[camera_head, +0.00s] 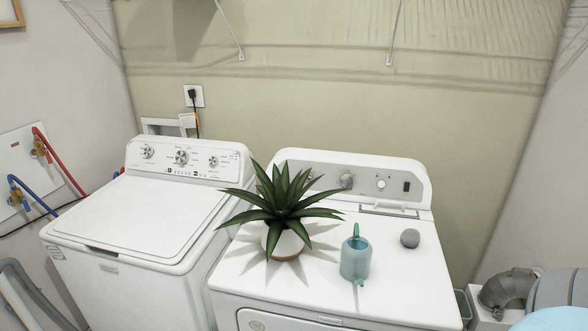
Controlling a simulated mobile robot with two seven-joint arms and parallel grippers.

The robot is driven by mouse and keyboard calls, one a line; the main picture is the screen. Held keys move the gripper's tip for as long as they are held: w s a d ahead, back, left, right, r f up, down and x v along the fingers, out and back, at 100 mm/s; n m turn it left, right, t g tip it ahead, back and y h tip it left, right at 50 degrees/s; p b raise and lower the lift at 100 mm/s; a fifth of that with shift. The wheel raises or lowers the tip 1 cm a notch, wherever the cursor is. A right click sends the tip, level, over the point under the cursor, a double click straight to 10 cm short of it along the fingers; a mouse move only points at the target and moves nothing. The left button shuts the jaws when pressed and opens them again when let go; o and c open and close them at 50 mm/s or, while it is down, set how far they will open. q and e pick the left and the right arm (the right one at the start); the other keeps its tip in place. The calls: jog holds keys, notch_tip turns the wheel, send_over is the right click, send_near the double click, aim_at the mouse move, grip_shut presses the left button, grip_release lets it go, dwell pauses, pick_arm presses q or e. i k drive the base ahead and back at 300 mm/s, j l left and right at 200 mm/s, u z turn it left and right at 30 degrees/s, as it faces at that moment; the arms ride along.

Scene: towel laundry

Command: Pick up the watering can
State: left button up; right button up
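A small teal watering can (355,262) stands upright on top of the white dryer (408,291) at the right. Its handle loop points up and a short piece sticks out low at its front. It stands apart from the things around it. Neither of my grippers is in view.
A spiky green plant (283,203) in a white pot (285,243) stands left of the can. A grey round object (410,238) lies to its right. A white washer (148,218) stands at the left. A metal duct (507,289) is at the right.

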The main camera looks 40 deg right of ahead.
aim_at(356, 252)
jog(key=z, duration=1.7)
